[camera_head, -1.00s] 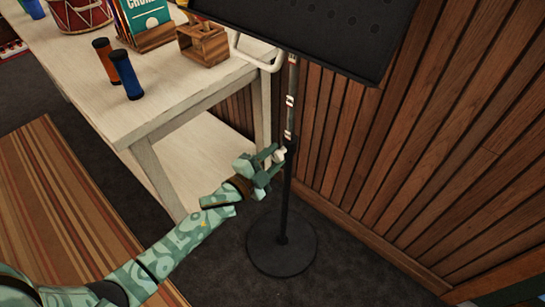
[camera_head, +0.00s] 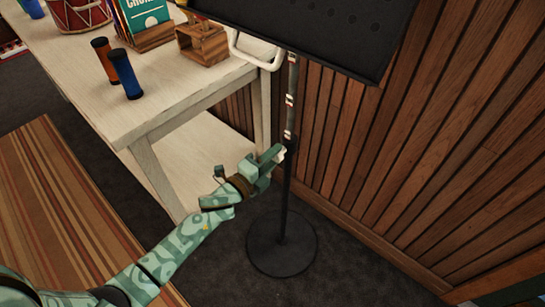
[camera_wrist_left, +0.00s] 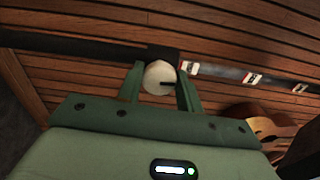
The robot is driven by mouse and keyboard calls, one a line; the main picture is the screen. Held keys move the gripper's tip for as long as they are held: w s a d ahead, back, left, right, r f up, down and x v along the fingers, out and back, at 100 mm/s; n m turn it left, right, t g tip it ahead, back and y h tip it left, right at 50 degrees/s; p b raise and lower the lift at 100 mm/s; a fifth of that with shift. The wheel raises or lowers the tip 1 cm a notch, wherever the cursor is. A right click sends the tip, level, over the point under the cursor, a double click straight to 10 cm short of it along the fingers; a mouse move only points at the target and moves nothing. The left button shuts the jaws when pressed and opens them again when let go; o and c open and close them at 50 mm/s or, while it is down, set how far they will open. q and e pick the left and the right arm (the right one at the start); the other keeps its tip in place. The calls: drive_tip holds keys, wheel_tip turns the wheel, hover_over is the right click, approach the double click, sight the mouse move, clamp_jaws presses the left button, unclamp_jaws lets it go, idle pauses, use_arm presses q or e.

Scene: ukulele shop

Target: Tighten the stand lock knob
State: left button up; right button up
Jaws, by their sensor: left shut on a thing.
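The stand lock knob (camera_wrist_left: 159,77) is a pale, rounded knob on the stand's pole; a bit of it shows in the head view (camera_head: 282,155). My left gripper (camera_head: 277,156) is shut on the knob, with one finger on each side of it in the left wrist view (camera_wrist_left: 160,84). The stand has a dark lower tube (camera_head: 286,200), a silver upper tube with red and white marks (camera_head: 291,95), a black desk (camera_head: 310,30) and a round black base (camera_head: 282,243) on the floor. My right gripper is not in view.
A pale wooden table (camera_head: 160,105) stands left of the stand, with two shakers (camera_head: 125,74), a wooden box (camera_head: 203,43) and a drum (camera_head: 80,14). A slatted wood wall (camera_head: 430,150) is close behind the stand. A striped rug (camera_head: 60,210) lies at the left.

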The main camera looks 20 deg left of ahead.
use_arm(q)
drive_tip(key=shift+f, duration=0.15)
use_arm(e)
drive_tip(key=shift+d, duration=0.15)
use_arm(q)
drive_tip(key=o, duration=1)
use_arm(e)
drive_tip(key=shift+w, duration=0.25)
use_arm(q)
drive_tip(key=shift+s, duration=0.1)
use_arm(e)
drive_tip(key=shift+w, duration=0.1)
use_arm(q)
drive_tip(key=p+v, duration=0.3)
drive_tip(key=v, duration=1.3)
drive_tip(key=shift+p, duration=0.35)
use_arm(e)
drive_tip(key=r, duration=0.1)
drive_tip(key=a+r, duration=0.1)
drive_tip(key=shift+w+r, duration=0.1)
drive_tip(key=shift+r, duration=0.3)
use_arm(q)
drive_tip(key=shift+s, duration=0.1)
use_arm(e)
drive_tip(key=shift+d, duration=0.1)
